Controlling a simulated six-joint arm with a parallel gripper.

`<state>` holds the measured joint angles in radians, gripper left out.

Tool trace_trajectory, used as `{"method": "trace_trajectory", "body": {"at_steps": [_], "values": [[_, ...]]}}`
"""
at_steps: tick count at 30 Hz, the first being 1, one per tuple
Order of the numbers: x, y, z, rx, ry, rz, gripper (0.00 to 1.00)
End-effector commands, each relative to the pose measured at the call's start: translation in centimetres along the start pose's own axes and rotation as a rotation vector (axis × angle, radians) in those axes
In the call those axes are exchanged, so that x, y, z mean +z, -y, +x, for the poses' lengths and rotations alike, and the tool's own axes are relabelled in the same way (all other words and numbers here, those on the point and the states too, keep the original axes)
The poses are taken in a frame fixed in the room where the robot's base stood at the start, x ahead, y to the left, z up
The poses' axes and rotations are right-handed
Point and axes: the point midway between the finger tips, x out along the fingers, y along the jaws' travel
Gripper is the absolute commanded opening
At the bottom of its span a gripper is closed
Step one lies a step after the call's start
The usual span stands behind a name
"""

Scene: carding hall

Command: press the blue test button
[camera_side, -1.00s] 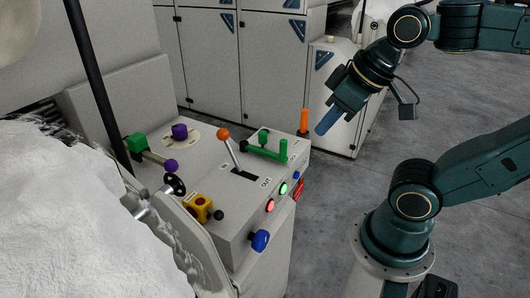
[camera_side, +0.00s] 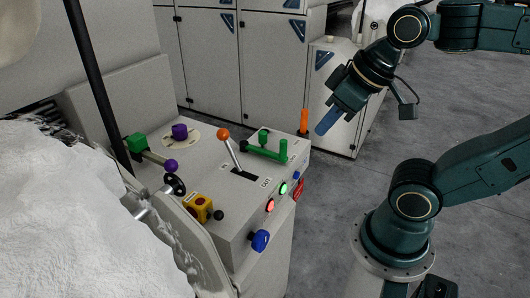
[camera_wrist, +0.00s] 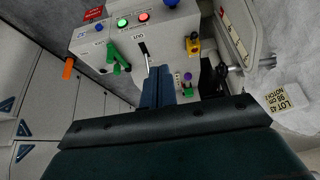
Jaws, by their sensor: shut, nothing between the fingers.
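A small blue button (camera_side: 296,175) sits on the front face of the grey control box, at the right end of a row with a lit green and a lit red button; it also shows at upper left in the wrist view (camera_wrist: 98,28). A larger blue knob (camera_side: 260,240) is lower left on the same face, partly cut off at the top of the wrist view (camera_wrist: 170,3). No label tells me which is the test button. My gripper (camera_side: 322,129) has blue fingers, shut and empty, in the air right of and above the box. In the wrist view the fingers (camera_wrist: 158,74) lie together.
White fibre (camera_side: 70,220) fills the lower left. Grey cabinets stand behind. The floor on the right is clear.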

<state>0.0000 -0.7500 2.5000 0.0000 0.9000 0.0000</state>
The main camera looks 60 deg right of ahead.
Motion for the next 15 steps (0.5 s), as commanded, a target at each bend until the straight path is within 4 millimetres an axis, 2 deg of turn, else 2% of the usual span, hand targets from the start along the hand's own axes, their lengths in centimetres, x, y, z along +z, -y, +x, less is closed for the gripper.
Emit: {"method": "trace_trajectory", "body": {"at_steps": [8, 15], "values": [[-0.3, -0.3, 0.6, 0.008, 0.009, 0.063, 0.0], [-1.2, -1.6, 2.4, 0.032, 0.034, 0.281, 0.0]]}}
